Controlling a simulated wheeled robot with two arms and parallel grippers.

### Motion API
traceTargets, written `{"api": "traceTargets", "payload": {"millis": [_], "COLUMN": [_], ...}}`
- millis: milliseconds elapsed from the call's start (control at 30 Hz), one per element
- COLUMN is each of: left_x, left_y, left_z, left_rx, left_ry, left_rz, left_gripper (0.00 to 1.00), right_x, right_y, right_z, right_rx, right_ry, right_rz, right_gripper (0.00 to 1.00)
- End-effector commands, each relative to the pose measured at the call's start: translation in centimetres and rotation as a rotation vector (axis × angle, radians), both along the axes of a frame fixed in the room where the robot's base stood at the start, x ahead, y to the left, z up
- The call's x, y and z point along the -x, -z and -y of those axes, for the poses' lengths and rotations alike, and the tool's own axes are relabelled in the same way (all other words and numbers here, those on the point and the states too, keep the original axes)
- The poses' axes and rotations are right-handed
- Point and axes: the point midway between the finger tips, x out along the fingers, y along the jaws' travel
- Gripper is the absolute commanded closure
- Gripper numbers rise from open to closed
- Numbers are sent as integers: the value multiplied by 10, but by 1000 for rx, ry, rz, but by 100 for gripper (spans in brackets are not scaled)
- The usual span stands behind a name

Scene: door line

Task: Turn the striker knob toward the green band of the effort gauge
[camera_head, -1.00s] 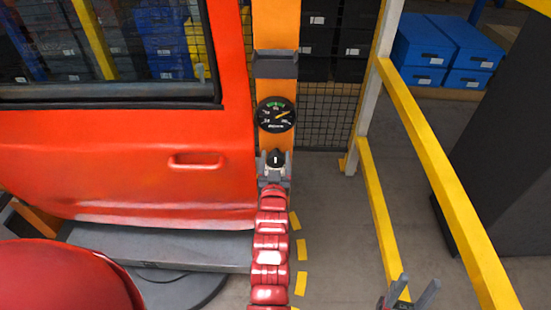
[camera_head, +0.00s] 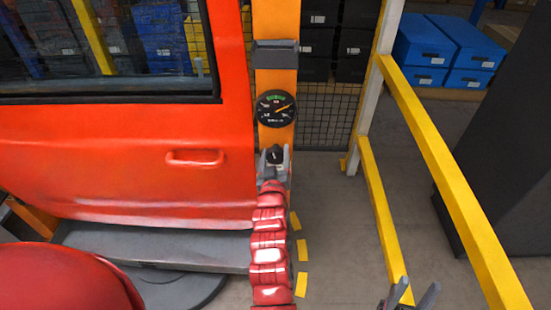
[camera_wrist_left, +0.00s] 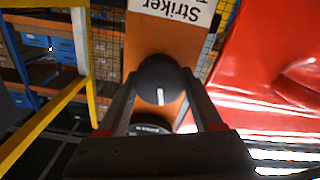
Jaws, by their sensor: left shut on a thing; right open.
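The striker knob (camera_head: 275,154) is a dark round knob with a white mark, low on the orange post. In the head view the mark leans slightly. My left gripper (camera_head: 274,164) is shut on the knob, one finger on each side; the left wrist view shows the knob (camera_wrist_left: 158,78) between the fingers. The effort gauge (camera_head: 277,110) is a black dial above the knob. Its green band is at the top, and its yellow needle points up and right, to the right of the band. My right gripper (camera_head: 411,293) is open and empty at the bottom edge.
A red door (camera_head: 110,165) with a handle stands left of the post (camera_head: 276,75). A yellow railing (camera_head: 440,175) runs along the right. Blue bins (camera_head: 445,55) sit behind it. Grey floor lies between post and railing. A "Striker" label (camera_wrist_left: 175,10) shows in the left wrist view.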

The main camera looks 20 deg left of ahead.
Motion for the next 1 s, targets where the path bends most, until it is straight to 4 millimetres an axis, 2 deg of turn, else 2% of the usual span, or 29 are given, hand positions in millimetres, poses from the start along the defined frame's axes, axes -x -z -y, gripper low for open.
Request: {"api": "traceTargets", "payload": {"millis": [100,400,933,967,1000], "left_x": [0,0,0,0,0], "left_y": [2,2,1,1,1], "left_z": [-1,0,-1,-1,-1], "left_rx": [76,200,228,228,228], "left_ry": [-1,1,1,1,1], "left_rz": [22,55,64,64,64], "left_gripper": [88,89,89,31,24], "right_x": [0,0,0,0,0], "right_y": [9,16,17,17,17], "right_z": [0,0,0,0,0], "right_rx": [0,0,0,0,0], "right_ry": [0,0,0,0,0], "right_rz": [0,0,0,0,0], "right_gripper": [50,50,50,50,50]}}
